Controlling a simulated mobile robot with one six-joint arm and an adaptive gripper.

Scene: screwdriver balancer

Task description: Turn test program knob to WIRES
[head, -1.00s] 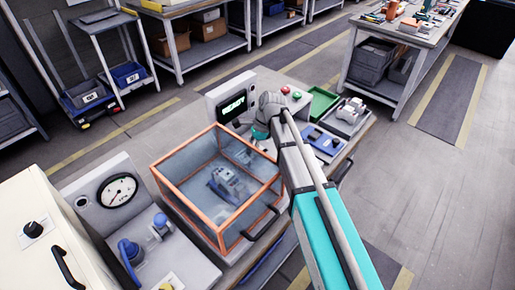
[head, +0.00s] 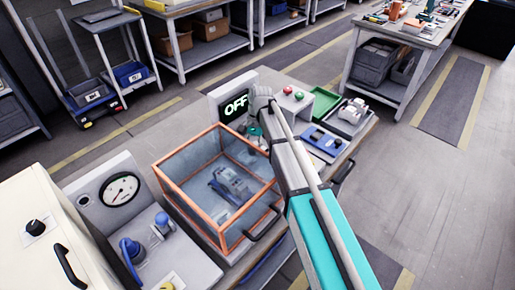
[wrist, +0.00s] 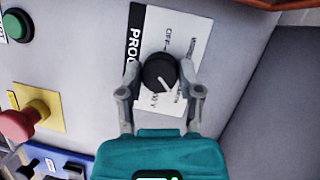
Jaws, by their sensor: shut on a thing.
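The black round test program knob (wrist: 159,72) sits on a white label plate (wrist: 183,30) marked "PROG…" in the wrist view. Its white pointer line points to the lower right. Small words on the plate, one reading "OFF", are partly covered and hard to read. My gripper (wrist: 161,90) has one finger on each side of the knob and is shut on it.
A green button (wrist: 17,25) and a red mushroom button on a yellow plate (wrist: 38,108) are left of the knob in the wrist view. An orange-framed clear box (head: 216,190) stands in front of the panel. A green tray (head: 323,103) lies to the right.

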